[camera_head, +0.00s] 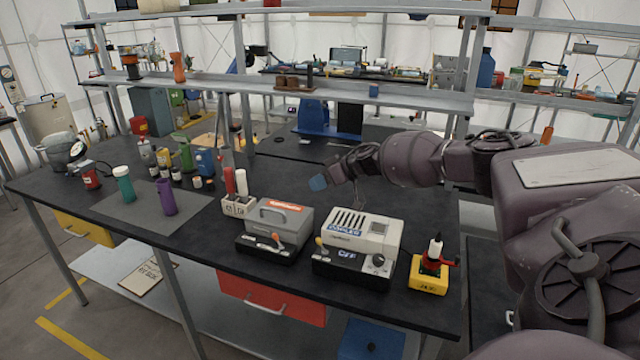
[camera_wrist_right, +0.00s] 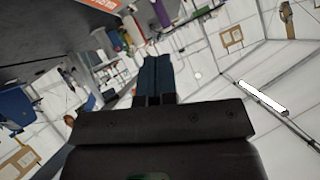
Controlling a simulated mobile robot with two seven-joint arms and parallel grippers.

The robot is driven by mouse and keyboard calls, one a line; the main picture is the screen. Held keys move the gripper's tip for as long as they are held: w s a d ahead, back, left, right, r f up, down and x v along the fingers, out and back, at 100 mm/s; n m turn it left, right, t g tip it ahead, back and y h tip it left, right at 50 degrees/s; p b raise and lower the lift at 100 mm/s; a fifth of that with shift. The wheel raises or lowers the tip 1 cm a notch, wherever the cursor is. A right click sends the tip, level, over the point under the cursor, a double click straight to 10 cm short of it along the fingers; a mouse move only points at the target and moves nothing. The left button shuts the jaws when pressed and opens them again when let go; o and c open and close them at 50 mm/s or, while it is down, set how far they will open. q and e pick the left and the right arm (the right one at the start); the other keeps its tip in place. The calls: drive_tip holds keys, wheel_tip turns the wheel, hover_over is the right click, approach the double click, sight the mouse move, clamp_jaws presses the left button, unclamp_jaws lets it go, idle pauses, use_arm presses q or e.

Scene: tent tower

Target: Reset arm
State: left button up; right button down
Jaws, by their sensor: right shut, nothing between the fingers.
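My right arm comes in from the right in the head view, stretched over the back right part of the black workbench (camera_head: 110,180). My right gripper (camera_head: 318,183) is above the bench, behind the grey and white devices, apart from everything on it. In the right wrist view its blue fingers (camera_wrist_right: 155,78) are together with nothing between them. My left gripper is not seen in either view.
A grey device (camera_head: 285,222), a white device (camera_head: 362,235) and a yellow-based tool (camera_head: 430,270) stand at the bench's front right. A metal shelf (camera_head: 300,92) spans behind my arm.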

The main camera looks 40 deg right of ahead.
drive_tip(key=shift+s+d+r, duration=0.15)
drive_tip(key=shift+s+r, duration=0.05)
drive_tip(key=shift+s, duration=0.05)
